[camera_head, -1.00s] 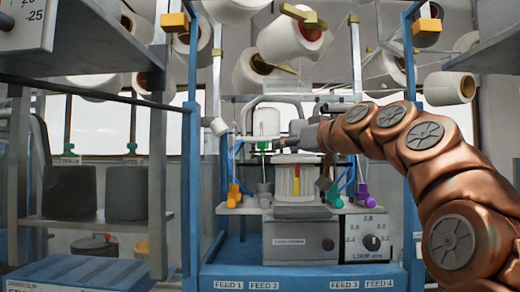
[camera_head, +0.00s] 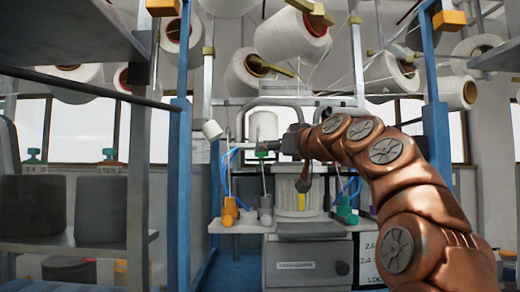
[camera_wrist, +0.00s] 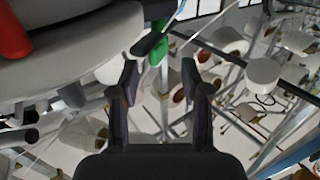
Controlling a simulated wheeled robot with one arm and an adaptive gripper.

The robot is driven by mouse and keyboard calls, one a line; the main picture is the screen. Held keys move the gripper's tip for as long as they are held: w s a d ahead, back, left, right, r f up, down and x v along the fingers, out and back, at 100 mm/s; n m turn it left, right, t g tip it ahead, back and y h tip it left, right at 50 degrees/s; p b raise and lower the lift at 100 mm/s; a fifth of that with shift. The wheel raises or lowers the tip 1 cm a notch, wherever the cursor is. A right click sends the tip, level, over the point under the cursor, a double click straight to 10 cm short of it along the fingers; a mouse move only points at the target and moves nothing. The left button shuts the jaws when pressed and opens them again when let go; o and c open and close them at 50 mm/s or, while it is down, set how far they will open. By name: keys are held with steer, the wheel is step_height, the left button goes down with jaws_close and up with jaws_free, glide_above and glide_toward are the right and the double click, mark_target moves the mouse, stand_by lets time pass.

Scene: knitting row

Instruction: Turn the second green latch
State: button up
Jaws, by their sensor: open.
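In the head view a small green piece (camera_head: 262,154) sits on an upright rod on the machine's left, close to my gripper (camera_head: 285,144). A green feeder fitting (camera_head: 347,212) stands lower right on the machine's shelf. My gripper also shows in the wrist view (camera_wrist: 159,76), with both dark fingers apart and nothing between the tips. Just ahead of the tips there, a green part (camera_wrist: 160,48) hangs under a dark lever (camera_wrist: 152,38). I cannot tell which green piece is the second latch, or whether a finger touches it.
Blue posts (camera_head: 178,180) flank the machine. Yarn cones (camera_head: 293,36) hang above. A round grey body with a red part (camera_wrist: 12,32) crowds the wrist view's upper left.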

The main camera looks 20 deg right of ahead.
mark_target(262, 158)
steer(key=shift+p+x, duration=0.3)
steer(key=shift+x, duration=2)
steer(key=shift+c, duration=0.4)
jaws_close()
